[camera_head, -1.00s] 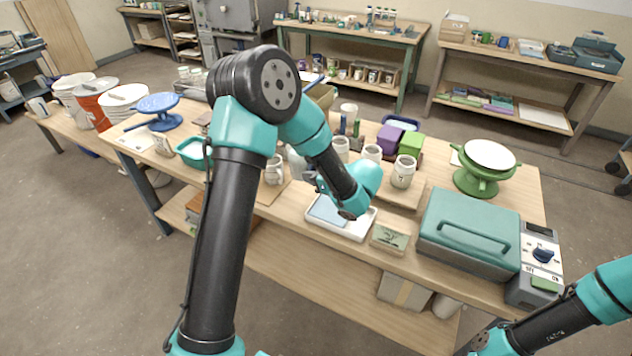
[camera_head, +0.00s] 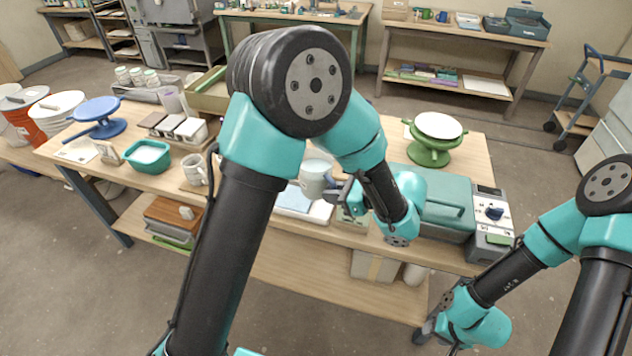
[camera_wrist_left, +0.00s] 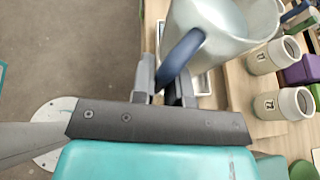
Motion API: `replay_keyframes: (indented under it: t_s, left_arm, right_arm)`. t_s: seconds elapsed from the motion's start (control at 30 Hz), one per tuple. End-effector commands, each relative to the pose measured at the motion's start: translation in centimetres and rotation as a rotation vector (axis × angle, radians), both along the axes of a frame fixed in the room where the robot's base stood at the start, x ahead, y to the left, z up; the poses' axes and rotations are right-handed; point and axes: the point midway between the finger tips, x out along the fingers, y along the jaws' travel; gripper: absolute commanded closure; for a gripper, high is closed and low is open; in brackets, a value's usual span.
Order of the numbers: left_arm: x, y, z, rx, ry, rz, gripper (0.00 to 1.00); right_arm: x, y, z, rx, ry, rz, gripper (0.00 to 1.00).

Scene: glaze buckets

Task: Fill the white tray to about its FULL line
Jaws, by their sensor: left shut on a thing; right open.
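My left gripper (camera_head: 345,192) is shut on the blue handle (camera_wrist_left: 181,56) of a pale grey jug (camera_head: 313,178). The jug looks roughly upright in the head view, above the back of the white tray (camera_head: 320,214). In the left wrist view the jug (camera_wrist_left: 228,35) fills the upper right, and part of the tray (camera_wrist_left: 204,84) shows below it. A light blue area (camera_head: 293,198) shows inside the tray. The jug and my arm hide much of the tray, and I cannot make out its FULL line. My right gripper (camera_head: 428,332) is open, low at the bench's front right.
A teal box machine (camera_head: 445,200) with a control panel stands right of the tray. A green stand with a white top (camera_head: 437,128) is behind it. A mug (camera_head: 195,170) and a teal tub (camera_head: 148,156) stand to the left. Jars (camera_wrist_left: 283,104) stand near the jug.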

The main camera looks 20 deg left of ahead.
Motion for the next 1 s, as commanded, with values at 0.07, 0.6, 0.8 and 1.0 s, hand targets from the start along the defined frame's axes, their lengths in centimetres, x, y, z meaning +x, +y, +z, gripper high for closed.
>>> replay_keyframes:
  t_s: [0.07, 0.6, 0.8, 1.0]
  left_arm:
    - [-0.6, -0.9, 0.2, 0.004, -0.001, -0.002, 1.00]
    - [-1.1, -1.4, 0.3, 0.005, -0.001, 0.000, 1.00]
    - [-1.0, -1.4, -0.2, 0.005, -0.001, 0.000, 1.00]
    - [-1.0, -1.4, -1.1, 0.005, 0.000, 0.000, 1.00]
  right_arm:
    - [0.0, 0.0, 0.0, 0.000, 0.000, 0.000, 0.57]
    - [0.0, 0.0, 0.0, 0.000, 0.000, 0.000, 0.57]
    - [0.0, 0.0, 0.0, 0.000, 0.000, 0.000, 0.57]
    - [0.0, 0.0, 0.0, 0.000, 0.000, 0.000, 0.57]
